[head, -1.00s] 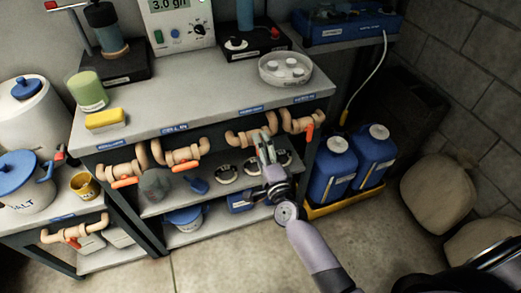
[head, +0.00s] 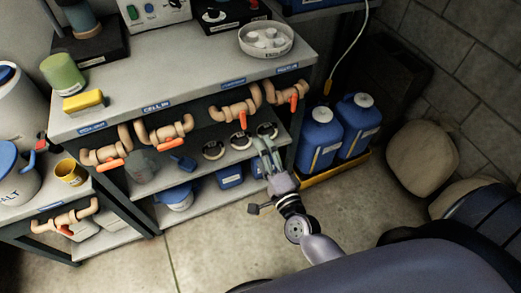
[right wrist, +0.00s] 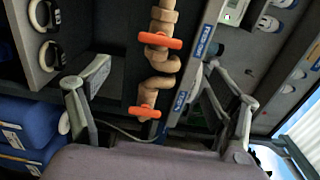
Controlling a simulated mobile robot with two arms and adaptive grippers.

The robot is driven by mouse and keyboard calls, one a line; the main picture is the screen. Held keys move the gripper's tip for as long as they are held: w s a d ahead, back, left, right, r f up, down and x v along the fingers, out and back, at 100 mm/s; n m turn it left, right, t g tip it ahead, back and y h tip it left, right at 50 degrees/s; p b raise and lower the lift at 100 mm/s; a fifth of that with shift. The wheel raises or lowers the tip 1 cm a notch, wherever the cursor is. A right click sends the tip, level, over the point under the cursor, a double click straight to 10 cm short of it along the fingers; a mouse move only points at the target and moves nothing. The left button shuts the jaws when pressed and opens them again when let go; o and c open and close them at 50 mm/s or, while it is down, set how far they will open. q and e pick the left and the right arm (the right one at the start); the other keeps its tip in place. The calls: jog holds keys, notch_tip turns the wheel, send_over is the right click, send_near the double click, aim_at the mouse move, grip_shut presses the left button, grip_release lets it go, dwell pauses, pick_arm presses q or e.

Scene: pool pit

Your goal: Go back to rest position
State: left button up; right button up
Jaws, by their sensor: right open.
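My right gripper (head: 267,155) is in front of the workbench's shelves in the head view, below the tan pipes with orange valve handles. It is open and empty, with clear space between it and the valves. In the right wrist view its two fingers (right wrist: 160,95) stand wide apart, with a tan pipe and orange handles (right wrist: 160,42) beyond them. My left gripper is not in view.
The grey workbench (head: 190,88) carries a white dish (head: 266,40), a green cup (head: 63,73) and a yellow sponge (head: 86,101). Two blue jugs (head: 321,138) stand in a yellow tray at right. Beige sacks (head: 420,158) lie by the wall. The floor (head: 215,240) in front is clear.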

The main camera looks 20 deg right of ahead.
dwell(0.3)
jog(key=s+f+n+g+p, duration=0.1)
jog(key=s+f+n+g, duration=0.25)
jog(key=f, duration=0.65)
jog(key=s+f+n+g+y, duration=0.15)
jog(key=s+f+n, duration=0.3)
jog(key=f, duration=0.55)
jog(key=s+f+n+g+p, duration=0.1)
jog(key=s+f+n+g, duration=0.35)
jog(key=f, duration=0.55)
jog(key=s+d+f+n+g, duration=0.2)
jog(key=s+f, duration=0.2)
jog(key=s, duration=0.4)
jog(key=s+d+f+n+g+h+p, duration=0.1)
jog(key=s+d+f+n+g, duration=0.1)
jog(key=s, duration=0.7)
jog(key=s+d+f+n+g+h, duration=0.1)
jog(key=s+d+f+n+g, duration=0.1)
jog(key=s+f, duration=0.5)
jog(key=shift+s+n+g+p, duration=0.35)
jog(key=shift+s+n+g, duration=0.4)
jog(key=shift+s+n, duration=0.2)
jog(key=shift+c, duration=0.4)
